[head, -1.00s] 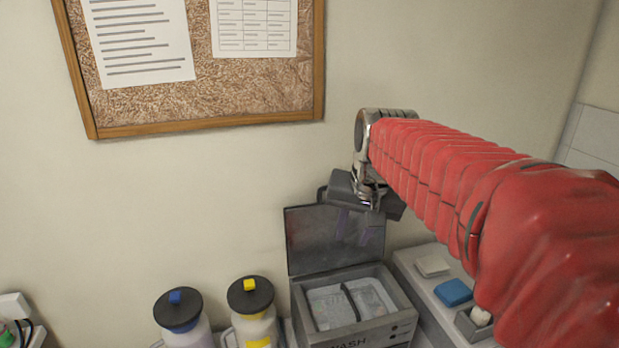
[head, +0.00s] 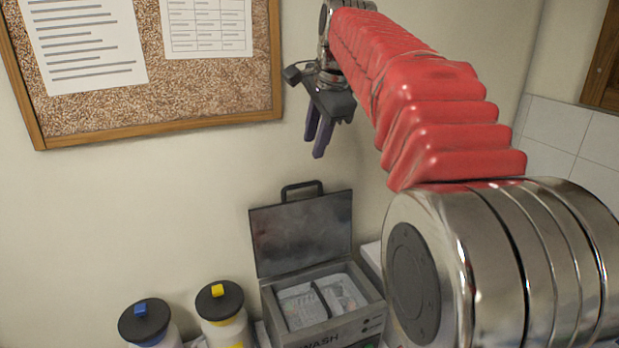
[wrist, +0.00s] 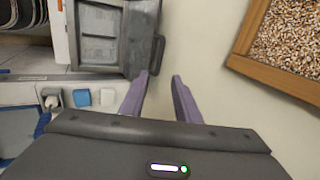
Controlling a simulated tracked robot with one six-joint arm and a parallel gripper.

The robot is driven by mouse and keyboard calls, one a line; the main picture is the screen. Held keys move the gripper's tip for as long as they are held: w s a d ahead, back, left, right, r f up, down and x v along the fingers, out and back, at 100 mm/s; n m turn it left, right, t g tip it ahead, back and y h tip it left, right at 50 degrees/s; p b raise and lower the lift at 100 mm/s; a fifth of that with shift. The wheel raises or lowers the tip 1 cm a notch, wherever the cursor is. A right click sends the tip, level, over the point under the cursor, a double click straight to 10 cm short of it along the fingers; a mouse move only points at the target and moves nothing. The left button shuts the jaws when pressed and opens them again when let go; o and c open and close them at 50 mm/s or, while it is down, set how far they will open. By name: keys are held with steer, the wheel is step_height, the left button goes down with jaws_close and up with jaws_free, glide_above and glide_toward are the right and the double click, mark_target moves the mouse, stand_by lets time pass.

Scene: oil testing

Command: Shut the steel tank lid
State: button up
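The steel tank (head: 365,328) stands at the bottom of the head view, its front lettered "WASH". Its dark lid (head: 300,237) stands up from the back edge, with a handle (head: 302,187) on top. The tank is open and its contents show. In the wrist view the tank is at the top, with the lid (wrist: 141,38) and handle (wrist: 157,52) on its right. My gripper (head: 318,140) is above the lid and apart from it, with its purple fingers pointing down. It is empty, and the fingers are apart in the wrist view (wrist: 161,88).
Two dark-capped containers, one with a blue top (head: 142,309) and one with a yellow top (head: 218,291), stand left of the tank. A corkboard (head: 200,90) hangs on the wall behind. A blue block (wrist: 83,97) and small items lie beside the tank.

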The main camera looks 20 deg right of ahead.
mark_target(303, 184)
steer(key=shift+m, duration=0.3)
steer(key=shift+f, duration=0.15)
steer(key=x, duration=1.3)
steer(key=shift+w+f, duration=0.15)
steer(key=shift+f, duration=0.1)
jaws_close()
